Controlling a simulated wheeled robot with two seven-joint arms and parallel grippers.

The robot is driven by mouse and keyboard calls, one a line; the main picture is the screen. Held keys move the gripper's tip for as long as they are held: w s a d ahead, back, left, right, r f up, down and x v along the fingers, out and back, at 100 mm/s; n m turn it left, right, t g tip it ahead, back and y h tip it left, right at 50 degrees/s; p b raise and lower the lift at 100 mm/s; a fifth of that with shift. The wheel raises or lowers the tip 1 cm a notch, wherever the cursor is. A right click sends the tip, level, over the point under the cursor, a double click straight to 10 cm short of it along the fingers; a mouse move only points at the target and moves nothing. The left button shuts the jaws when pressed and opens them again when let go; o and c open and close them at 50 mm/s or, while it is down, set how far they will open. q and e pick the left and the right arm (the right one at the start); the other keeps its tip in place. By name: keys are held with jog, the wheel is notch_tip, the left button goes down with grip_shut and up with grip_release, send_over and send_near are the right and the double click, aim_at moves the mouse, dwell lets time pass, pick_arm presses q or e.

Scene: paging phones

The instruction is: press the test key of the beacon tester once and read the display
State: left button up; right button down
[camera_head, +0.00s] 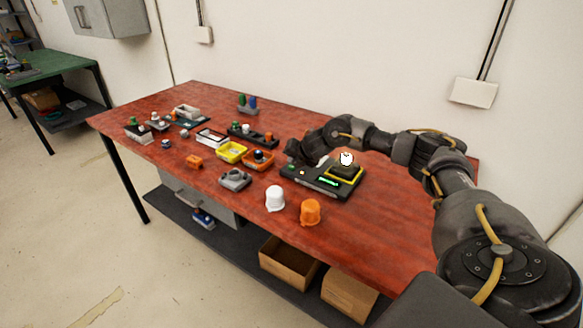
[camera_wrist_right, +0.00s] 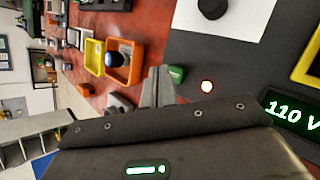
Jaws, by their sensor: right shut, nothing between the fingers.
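The beacon tester (camera_head: 312,187) is a dark flat box on the red table. Its lit green display (camera_head: 329,182) reads "110 V" in the wrist view (camera_wrist_right: 292,112). A green key (camera_wrist_right: 176,75) lies at one end of the panel, beside a small glowing white lamp with a reddish rim (camera_wrist_right: 207,87). A yellow-framed socket (camera_head: 345,179) carries a dark piece with a white top (camera_head: 347,158). My right gripper (camera_head: 292,154) is shut and empty at the tester's left end. Its fingertips (camera_wrist_right: 160,72) are close beside the green key; contact cannot be told. My left gripper is out of view.
A yellow tray (camera_head: 231,158) and an orange tray (camera_head: 259,167) stand left of the tester. A grey device (camera_head: 235,180), a white cap (camera_head: 275,204) and an orange cap (camera_head: 311,217) stand in front. Several small parts fill the far left.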

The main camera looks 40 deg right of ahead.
aim_at(293, 168)
jog(key=shift+f, duration=0.1)
jog(key=shift+f, duration=0.35)
jog(key=shift+f+b, duration=0.5)
jog(key=shift+b, duration=0.05)
dwell(0.8)
jog(key=shift+r, duration=0.15)
jog(key=shift+r+p, duration=0.75)
jog(key=shift+p, duration=0.05)
jog(key=shift+r, duration=0.1)
notch_tip(293, 168, up, 5)
jog(key=p, duration=0.4)
dwell(0.8)
